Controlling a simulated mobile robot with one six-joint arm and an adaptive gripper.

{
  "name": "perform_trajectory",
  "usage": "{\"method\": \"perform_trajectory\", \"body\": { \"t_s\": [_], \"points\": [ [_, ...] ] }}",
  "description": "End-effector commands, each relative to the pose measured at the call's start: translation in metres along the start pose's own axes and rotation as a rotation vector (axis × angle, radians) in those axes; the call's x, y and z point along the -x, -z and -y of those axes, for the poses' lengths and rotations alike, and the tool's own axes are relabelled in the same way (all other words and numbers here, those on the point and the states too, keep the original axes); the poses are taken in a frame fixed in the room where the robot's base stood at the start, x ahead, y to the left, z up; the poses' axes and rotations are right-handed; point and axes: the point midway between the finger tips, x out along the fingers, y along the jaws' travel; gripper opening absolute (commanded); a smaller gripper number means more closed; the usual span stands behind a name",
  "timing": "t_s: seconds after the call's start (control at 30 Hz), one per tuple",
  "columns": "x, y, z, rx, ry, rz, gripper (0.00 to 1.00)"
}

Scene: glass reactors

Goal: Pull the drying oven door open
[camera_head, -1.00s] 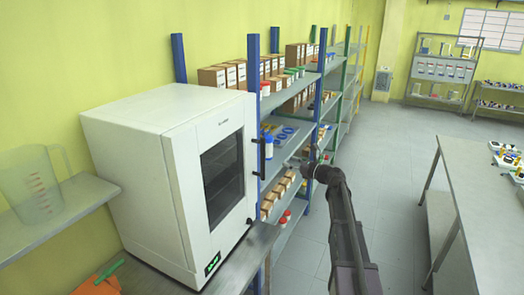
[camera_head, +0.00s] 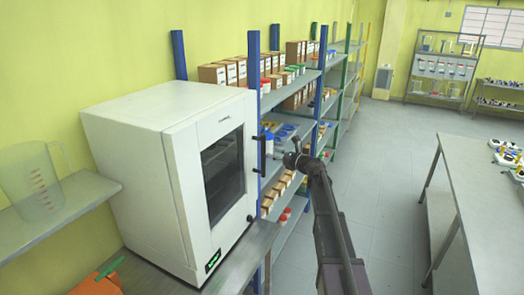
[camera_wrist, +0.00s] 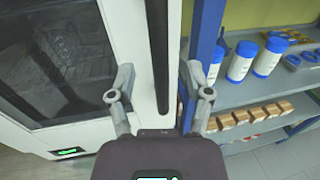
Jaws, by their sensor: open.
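The drying oven (camera_head: 135,150) is a white box on a metal bench at the left. Its door (camera_head: 180,190) has a dark window and looks shut; it also shows in the wrist view (camera_wrist: 115,25). The door handle (camera_head: 262,158) is a black upright bar at the door's right edge. In the wrist view the handle (camera_wrist: 158,45) runs between the two fingers of my gripper (camera_wrist: 157,78). The fingers are open, one on each side of the bar, with gaps showing. In the head view my gripper (camera_head: 280,148) is small and partly hard to make out.
A blue-posted shelf rack (camera_head: 300,110) with boxes and bottles stands close to the right of the oven. A clear jug (camera_head: 40,185) sits on a side shelf at the left. A metal table (camera_head: 480,185) stands at the right, with open floor between.

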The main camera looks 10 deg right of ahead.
Motion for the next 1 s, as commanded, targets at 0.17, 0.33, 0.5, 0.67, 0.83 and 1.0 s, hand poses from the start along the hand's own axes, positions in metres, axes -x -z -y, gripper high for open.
{"method": "perform_trajectory", "body": {
  "t_s": [0.17,0.33,0.5,0.67,0.83,1.0],
  "points": [
    [-0.029,0.0,0.001,0.0,-0.001,0.0,0.65],
    [-0.048,0.0,0.001,0.0,-0.001,0.0,0.65],
    [-0.058,0.0,0.001,0.0,0.0,0.0,0.65],
    [-0.06,0.0,0.0,0.0,0.001,0.0,0.65],
    [-0.06,0.0,0.0,0.0,0.001,0.0,0.65],
    [-0.06,0.0,0.0,0.0,0.001,0.0,0.29]
  ]
}}
